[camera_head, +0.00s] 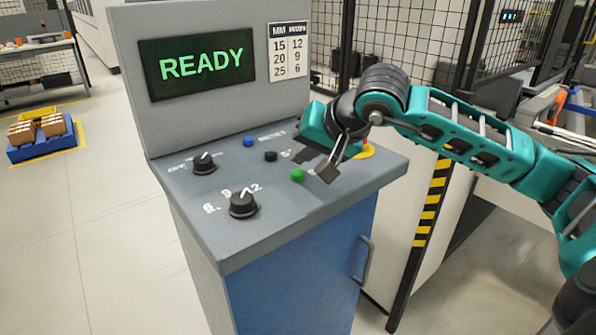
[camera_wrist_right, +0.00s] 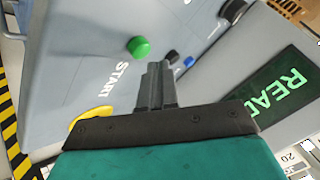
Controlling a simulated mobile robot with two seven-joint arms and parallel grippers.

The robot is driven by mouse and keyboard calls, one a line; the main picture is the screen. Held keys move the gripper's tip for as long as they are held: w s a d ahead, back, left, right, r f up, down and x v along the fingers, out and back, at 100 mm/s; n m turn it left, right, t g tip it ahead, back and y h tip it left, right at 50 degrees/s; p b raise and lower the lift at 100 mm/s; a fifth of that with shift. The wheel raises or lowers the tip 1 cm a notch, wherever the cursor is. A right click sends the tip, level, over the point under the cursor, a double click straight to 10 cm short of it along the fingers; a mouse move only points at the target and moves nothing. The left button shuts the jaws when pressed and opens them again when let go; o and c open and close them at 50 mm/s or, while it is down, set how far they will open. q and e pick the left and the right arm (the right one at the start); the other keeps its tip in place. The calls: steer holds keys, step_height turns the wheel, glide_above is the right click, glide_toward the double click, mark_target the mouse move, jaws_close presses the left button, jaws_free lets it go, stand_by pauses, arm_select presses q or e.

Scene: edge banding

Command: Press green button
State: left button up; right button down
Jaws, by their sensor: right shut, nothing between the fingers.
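The green button (camera_head: 298,175) sits on the sloped grey top of the control console (camera_head: 270,235), near its front right part. In the right wrist view the green button (camera_wrist_right: 139,47) stands beside the printed word START. My right gripper (camera_head: 328,175) is shut and empty, just right of the green button in the head view. In the right wrist view its fingertips (camera_wrist_right: 157,70) point toward the panel, slightly to the side of the button, with a visible gap between them and it. My left gripper is not in view.
A blue button (camera_head: 248,141), a black button (camera_head: 270,156) and two black knobs (camera_head: 243,204) share the panel. A yellow ring (camera_wrist_right: 92,124) lies close to my right gripper. The screen (camera_head: 198,64) reads READY. A mesh fence (camera_head: 420,40) stands behind.

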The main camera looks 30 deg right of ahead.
steer(key=shift+f, duration=0.1)
stand_by(0.7)
steer(key=shift+f+b, duration=0.35)
steer(key=shift+b, duration=0.25)
